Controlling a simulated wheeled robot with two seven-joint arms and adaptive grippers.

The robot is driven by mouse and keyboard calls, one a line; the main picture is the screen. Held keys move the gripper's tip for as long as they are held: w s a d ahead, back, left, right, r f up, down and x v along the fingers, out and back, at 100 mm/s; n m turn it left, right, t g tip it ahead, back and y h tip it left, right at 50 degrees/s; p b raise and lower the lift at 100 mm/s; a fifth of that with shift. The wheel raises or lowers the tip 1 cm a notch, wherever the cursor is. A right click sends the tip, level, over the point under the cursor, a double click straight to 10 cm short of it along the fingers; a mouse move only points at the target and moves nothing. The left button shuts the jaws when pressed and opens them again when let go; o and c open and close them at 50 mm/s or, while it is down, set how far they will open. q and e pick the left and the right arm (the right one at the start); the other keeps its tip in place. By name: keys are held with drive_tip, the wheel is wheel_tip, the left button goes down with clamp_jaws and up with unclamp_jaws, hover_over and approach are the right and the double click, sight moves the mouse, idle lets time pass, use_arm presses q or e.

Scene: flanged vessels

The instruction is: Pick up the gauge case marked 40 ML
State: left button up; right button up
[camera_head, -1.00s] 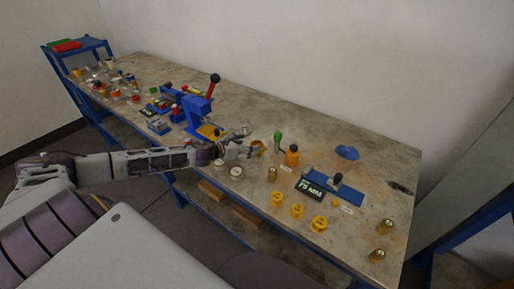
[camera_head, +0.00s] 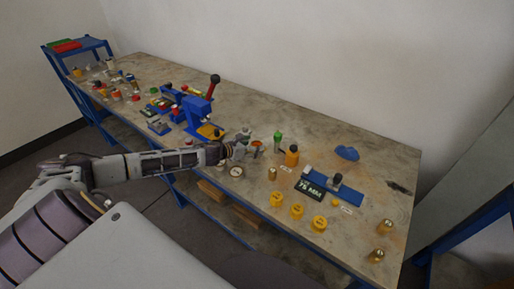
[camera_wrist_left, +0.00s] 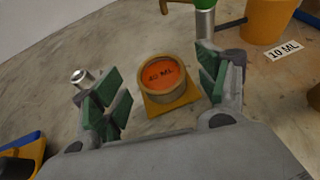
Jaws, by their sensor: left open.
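The gauge case (camera_wrist_left: 163,80) is a round tan case with an orange face; its marking looks like 40 ML, though the first digit is blurred. It stands on a small yellow-orange square base (camera_wrist_left: 172,103) on the table. My left gripper (camera_wrist_left: 163,92) is open, with green pads on either side of the case and apart from it. In the head view the left gripper (camera_head: 249,140) is low over the table, right of the blue press, and the case (camera_head: 257,144) shows small beside its fingers. My right gripper is out of view.
A small metal piece (camera_wrist_left: 82,77) lies beside the left finger. Several yellow pieces (camera_head: 297,211) stand near the table's front edge.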

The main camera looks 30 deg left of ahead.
use_arm(q)
drive_tip(key=shift+x, duration=1)
drive_tip(key=c, duration=1.2)
